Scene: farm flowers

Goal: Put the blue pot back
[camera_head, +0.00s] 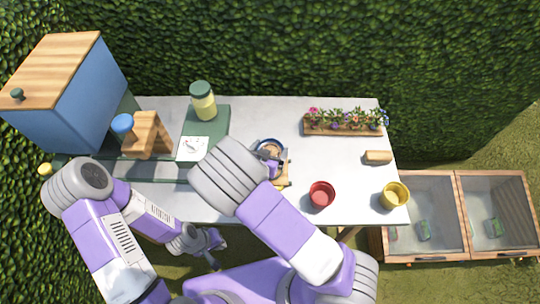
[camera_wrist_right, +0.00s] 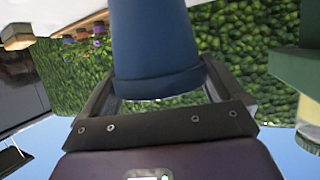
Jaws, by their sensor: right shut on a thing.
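The blue pot (camera_head: 270,142) shows its blue rim and brownish inside in the head view, at the middle of the table, partly behind my right arm. In the right wrist view the pot (camera_wrist_right: 155,50) stands between the fingers of my right gripper (camera_wrist_right: 155,95), which is shut on it. That view is upside down, and the pot looks about upright. Whether its base touches anything is hidden. A red pot (camera_head: 321,195) and a yellow pot (camera_head: 395,195) stand to the right near the front edge. My left gripper (camera_head: 215,247) is low, in front of the table, and looks open and empty.
A flower planter (camera_head: 345,122) and a small wooden block (camera_head: 378,157) are at the table's right. A yellow jar with a green lid (camera_head: 203,101), a wooden stand (camera_head: 148,134) and a big blue box (camera_head: 70,92) are left. Glass-topped crates (camera_head: 462,215) stand beside the table.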

